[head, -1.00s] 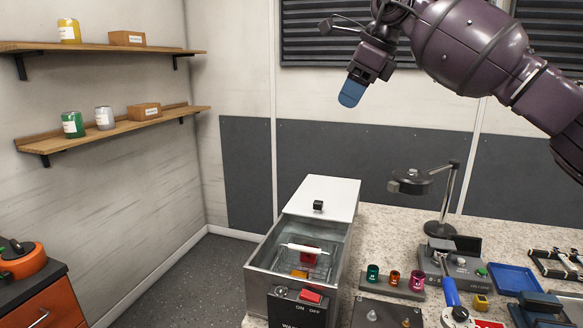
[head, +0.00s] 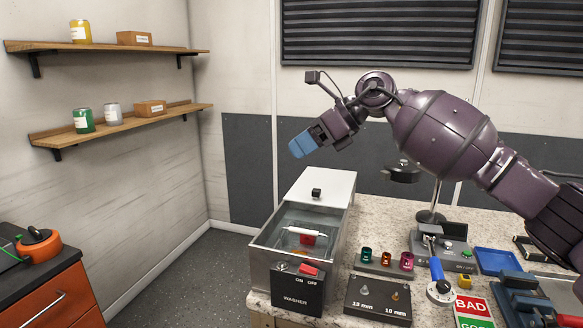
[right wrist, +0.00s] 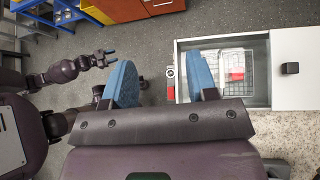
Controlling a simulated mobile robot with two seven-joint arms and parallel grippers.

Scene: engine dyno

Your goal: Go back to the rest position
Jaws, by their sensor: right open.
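My right gripper (head: 303,144) has blue fingertips and hangs in the air above the washer, near the back wall. The right wrist view shows its two blue fingers (right wrist: 162,82) spread apart with nothing between them. The washer (head: 297,288) is a metal tank with its white lid (head: 325,186) slid back. A basket with a red and white thing sits inside the tank, and it also shows in the right wrist view. My left gripper is out of the head view.
On the granite bench (head: 380,220) stand a lamp (head: 403,172), several coloured cups, a socket block (head: 378,300), a blue tray (head: 497,261) and BAD/GOOD pads (head: 472,307). An orange cabinet (head: 45,305) stands at the left. Floor between cabinet and bench is clear.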

